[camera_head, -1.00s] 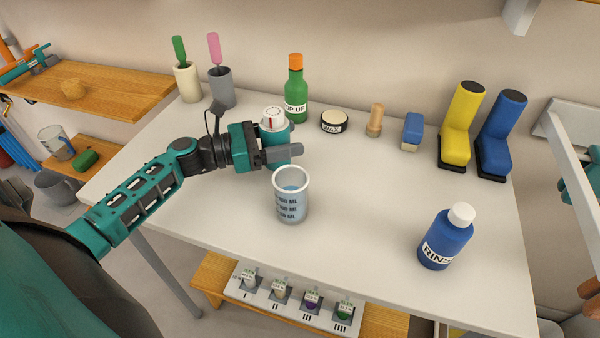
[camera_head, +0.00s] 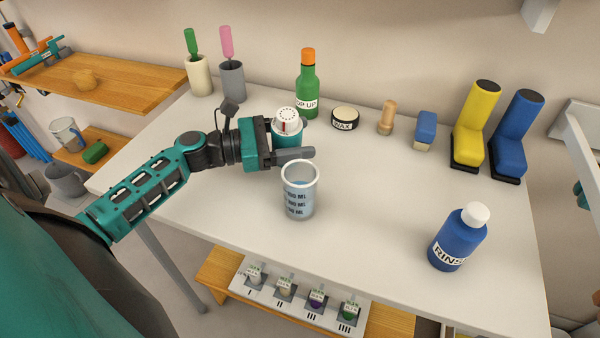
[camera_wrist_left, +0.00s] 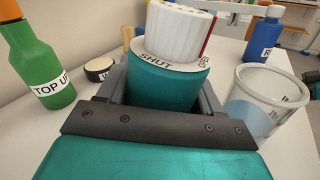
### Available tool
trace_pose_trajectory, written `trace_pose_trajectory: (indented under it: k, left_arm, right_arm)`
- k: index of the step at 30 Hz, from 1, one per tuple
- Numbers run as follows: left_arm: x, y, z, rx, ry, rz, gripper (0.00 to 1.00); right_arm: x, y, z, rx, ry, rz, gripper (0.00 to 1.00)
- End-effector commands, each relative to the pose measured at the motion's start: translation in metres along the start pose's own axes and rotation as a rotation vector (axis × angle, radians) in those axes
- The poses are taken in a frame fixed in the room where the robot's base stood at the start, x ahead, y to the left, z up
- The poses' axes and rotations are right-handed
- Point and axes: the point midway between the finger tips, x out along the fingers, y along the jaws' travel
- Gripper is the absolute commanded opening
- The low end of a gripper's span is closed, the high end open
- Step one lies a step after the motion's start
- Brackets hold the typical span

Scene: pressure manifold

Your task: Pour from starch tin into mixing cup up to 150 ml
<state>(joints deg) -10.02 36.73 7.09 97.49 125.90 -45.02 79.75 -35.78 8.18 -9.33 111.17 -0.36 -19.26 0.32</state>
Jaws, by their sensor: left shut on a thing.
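The starch tin (camera_head: 287,122) is teal with a white shaker cap and stands upright in my left gripper (camera_head: 291,152), which is shut on it. In the left wrist view the tin (camera_wrist_left: 166,85) sits between the fingers, and its collar reads SHUT. The mixing cup (camera_head: 300,191) is a clear beaker with a white rim and ml marks, standing on the table just in front of the gripper. In the left wrist view the cup (camera_wrist_left: 262,105) shows bluish contents low inside; the exact level cannot be read.
The white table (camera_head: 370,210) has free room right of the cup. A blue RINSE bottle (camera_head: 458,240) stands front right. Behind stand a green TOP UP bottle (camera_head: 307,85), a WAX tin (camera_head: 345,117), a brush and yellow and blue boots. Several small bottles sit on a lower shelf.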

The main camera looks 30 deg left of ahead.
Motion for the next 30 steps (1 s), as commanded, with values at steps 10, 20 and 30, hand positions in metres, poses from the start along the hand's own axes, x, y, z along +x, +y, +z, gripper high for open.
trace_pose_trajectory:
  k: [10,20,30]
  left_arm:
    - [0.000,-0.007,0.031,0.177,0.008,-0.001,0.29]
    - [0.000,-0.014,0.062,0.338,0.018,0.001,0.29]
    - [0.001,-0.018,0.067,0.413,0.021,0.003,0.29]
  right_arm:
    - [-0.002,0.000,-0.003,-0.001,-0.001,0.000,0.00]
    - [-0.007,0.000,-0.010,-0.001,0.001,0.000,0.00]
    - [-0.007,0.000,-0.010,-0.001,0.001,0.000,0.00]
